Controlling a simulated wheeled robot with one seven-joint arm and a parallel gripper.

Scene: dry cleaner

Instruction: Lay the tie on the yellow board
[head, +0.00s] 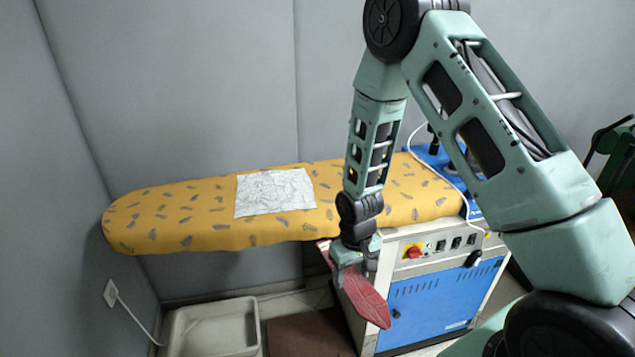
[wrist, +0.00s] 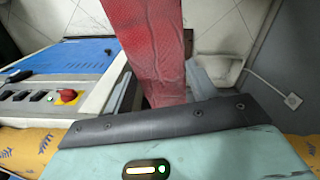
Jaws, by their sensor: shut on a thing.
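The red tie (head: 366,297) is held in my gripper (head: 352,262) in the head view. Its wide end hangs down and to the right, in front of the blue-and-white machine. A bit of red also shows left of the gripper. In the wrist view the tie (wrist: 152,45) runs between the fingers of my gripper (wrist: 163,90) to the top edge. The yellow patterned board (head: 180,213) stretches left behind my arm, and my gripper is at its near side. Yellow edges of the board also show in the wrist view (wrist: 25,150).
A white crumpled-looking sheet (head: 274,192) lies on the board. The machine (head: 430,298) with a red knob (head: 414,252) stands under its right end. A pale tray (head: 213,328) is on the floor at lower left. Grey walls (head: 190,80) close in behind.

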